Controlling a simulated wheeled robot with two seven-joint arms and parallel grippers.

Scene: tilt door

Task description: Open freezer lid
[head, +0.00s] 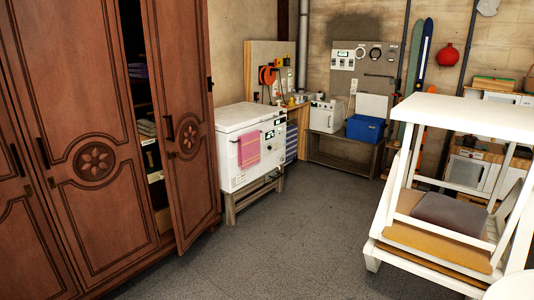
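A white chest freezer (230,160) stands in the middle left of the head view on a low wooden stand (253,197). Its flat white lid (246,116) lies level on top and looks closed. A pink towel (249,150) hangs over the front. A small dark panel with controls (269,134) is on the front, right of the towel. Neither of my grippers is in view.
A tall brown wardrobe (90,110) with a door ajar (182,130) stands left of the freezer. White furniture (470,115) with cushions fills the right. A blue box (365,128) sits on a back bench. Grey floor (280,245) between is clear.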

